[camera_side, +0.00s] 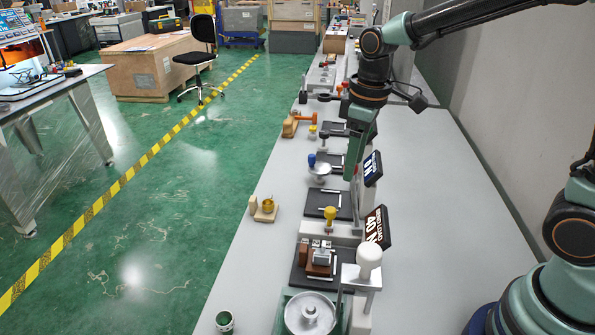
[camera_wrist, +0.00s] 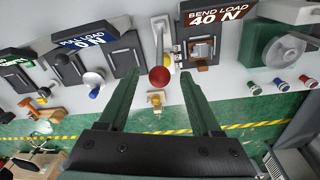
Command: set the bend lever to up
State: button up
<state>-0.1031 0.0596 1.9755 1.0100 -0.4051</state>
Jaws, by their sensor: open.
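In the wrist view, a pale grey lever with a red ball knob (camera_wrist: 159,77) stands just left of the black sign reading BEND LOAD 40 N (camera_wrist: 216,14). I take it for the bend lever, but its exact tilt is hard to tell. My gripper (camera_wrist: 160,88) is open and empty, its two green fingers on either side of the red knob in the picture, with gaps to it. In the side view, my gripper (camera_side: 352,176) points down above the bench, beyond the bend load sign (camera_side: 377,228). I cannot pick out the red knob there.
A yellow knob (camera_side: 330,213) stands near the bend station, and a white knob on a post (camera_side: 368,255) stands nearer. A pull load sign (camera_wrist: 78,38) is left of the lever. A green machine with a silver disc (camera_side: 310,314) is at the near end.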

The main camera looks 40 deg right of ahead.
jog(key=r, duration=0.5)
jog(key=s+r, duration=0.1)
jog(key=r, duration=0.1)
jog(key=shift+r, duration=0.2)
jog(key=shift+w, duration=0.1)
jog(key=shift+w+a, duration=0.1)
jog(key=shift+w, duration=0.1)
jog(key=c, duration=0.8)
jog(key=shift+n+g, duration=0.6)
jog(key=shift+g, duration=0.1)
jog(key=w+a, duration=0.1)
jog(key=w, duration=0.1)
jog(key=w+a, duration=0.3)
jog(key=w, duration=0.1)
jog(key=shift+w+a+f, duration=0.1)
jog(key=shift+w+a, duration=0.1)
jog(key=shift+a, duration=0.1)
grip_shut()
jog(key=s+d+f, duration=0.3)
jog(key=f, duration=0.5)
jog(key=shift+f, duration=0.15)
